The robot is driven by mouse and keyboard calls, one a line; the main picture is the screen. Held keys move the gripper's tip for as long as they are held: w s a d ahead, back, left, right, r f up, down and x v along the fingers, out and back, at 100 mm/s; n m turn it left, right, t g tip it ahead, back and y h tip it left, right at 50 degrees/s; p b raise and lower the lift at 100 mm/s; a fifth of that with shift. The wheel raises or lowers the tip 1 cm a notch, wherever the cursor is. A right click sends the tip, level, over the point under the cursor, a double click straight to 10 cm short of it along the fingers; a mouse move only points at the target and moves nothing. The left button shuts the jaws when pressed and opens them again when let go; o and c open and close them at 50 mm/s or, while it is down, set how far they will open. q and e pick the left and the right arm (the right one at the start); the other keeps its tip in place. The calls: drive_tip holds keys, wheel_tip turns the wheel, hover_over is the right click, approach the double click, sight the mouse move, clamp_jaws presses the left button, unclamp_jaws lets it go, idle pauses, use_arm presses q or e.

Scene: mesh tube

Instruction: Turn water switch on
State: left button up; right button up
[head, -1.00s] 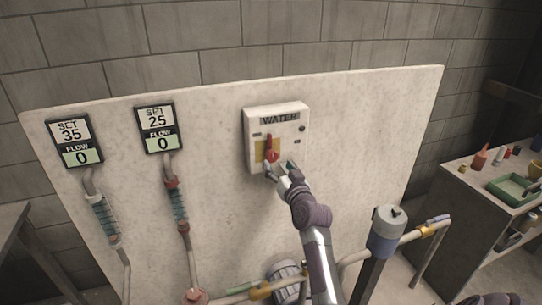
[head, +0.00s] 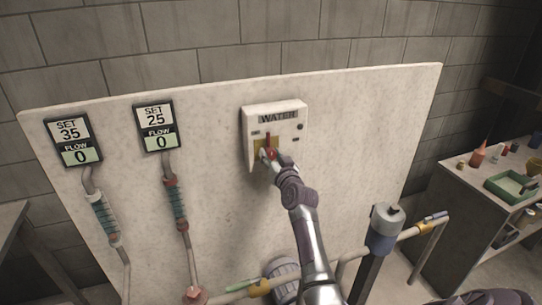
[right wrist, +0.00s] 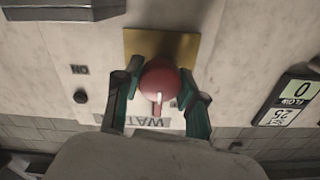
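The water switch box (head: 290,112) is a pale box marked WATER on the upright board. Its red handle (head: 268,141) points roughly upward in front of a yellow plate. My right gripper (head: 269,157) is at the handle, partly covering it. In the right wrist view, the rounded red end of the handle (right wrist: 160,79) lies between the two dark-green fingers of my right gripper (right wrist: 160,85). The fingers are apart, one close on each side; firm contact cannot be made out. An upside-down ON label (right wrist: 80,69) is left of the yellow plate (right wrist: 187,46). My left gripper is not in view.
Two flow displays, SET 35 (head: 73,141) and SET 25 (head: 157,127), both read FLOW 0, with hoses below. Pipes and a grey cylinder (head: 384,228) stand below and right of the switch. A bench (head: 460,195) with a green tray (head: 512,187) is at the right.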

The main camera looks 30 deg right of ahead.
drive_tip(key=shift+c, duration=1.3)
drive_tip(key=shift+m, duration=0.3)
drive_tip(key=m+p, duration=0.1)
drive_tip(key=m, duration=0.2)
drive_tip(key=shift+m+p, duration=0.3)
drive_tip(key=m+p, duration=0.1)
drive_tip(key=m, duration=0.3)
drive_tip(key=shift+m, duration=0.3)
drive_tip(key=m+p, duration=0.1)
drive_tip(key=m, duration=0.4)
drive_tip(key=shift+p, duration=0.3)
drive_tip(key=shift+m+p, duration=0.4)
drive_tip(key=shift+m, duration=1.7)
drive_tip(key=shift+f, duration=0.1)
